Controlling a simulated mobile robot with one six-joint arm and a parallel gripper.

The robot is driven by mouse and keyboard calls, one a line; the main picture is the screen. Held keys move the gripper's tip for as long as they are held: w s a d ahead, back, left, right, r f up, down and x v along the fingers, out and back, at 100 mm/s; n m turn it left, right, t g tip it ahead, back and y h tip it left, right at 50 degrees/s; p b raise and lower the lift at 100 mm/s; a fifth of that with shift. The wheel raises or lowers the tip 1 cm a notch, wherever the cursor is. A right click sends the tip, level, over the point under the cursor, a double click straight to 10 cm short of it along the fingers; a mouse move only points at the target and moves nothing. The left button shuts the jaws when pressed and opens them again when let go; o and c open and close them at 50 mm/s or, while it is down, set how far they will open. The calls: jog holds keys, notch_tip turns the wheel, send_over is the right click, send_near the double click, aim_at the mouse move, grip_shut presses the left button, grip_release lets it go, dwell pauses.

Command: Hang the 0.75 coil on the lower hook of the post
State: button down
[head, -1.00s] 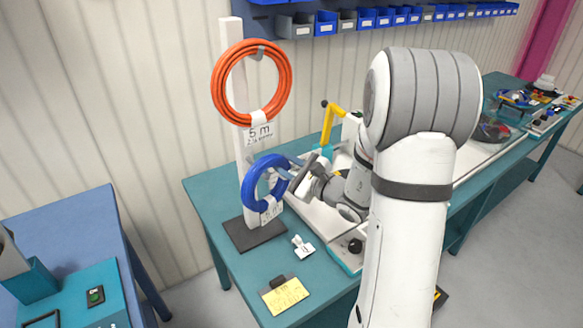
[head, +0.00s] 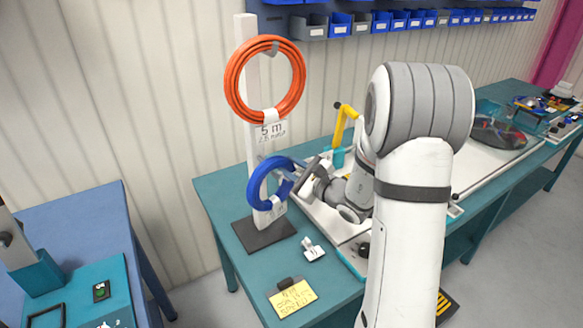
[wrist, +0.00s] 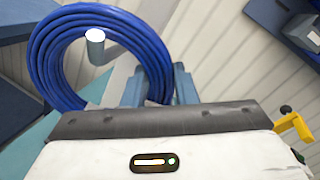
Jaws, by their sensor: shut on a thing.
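The blue coil (head: 255,188) is upright in front of the lower part of the white post (head: 252,95), with a white tag whose print is too small to read. It also shows in the wrist view (wrist: 45,60). My gripper (head: 284,172) is shut on the coil's right side; its blue-grey fingers (wrist: 158,88) show in the wrist view. The lower hook (wrist: 95,36), grey with a pale round end, appears within the coil's opening. I cannot tell whether the coil rests on it. An orange coil (head: 236,80) hangs on the upper hook (head: 274,48).
The post stands on a dark base plate (head: 262,236) on the teal bench (head: 228,195). A small white part (head: 313,250) and a yellow note (head: 292,300) lie in front. A yellow-handled clamp (head: 346,120) stands behind my wrist. Blue bins (head: 340,24) line the wall.

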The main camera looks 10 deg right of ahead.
jog(key=c, duration=1.1)
grip_release()
jog(key=o, duration=0.7)
jog(key=shift+c, duration=0.2)
jog(key=s+d+b, duration=0.2)
jog(key=s+d, duration=0.1)
jog(key=s, duration=0.7)
jog(key=shift+s+d, duration=0.2)
jog(key=shift+s, duration=0.05)
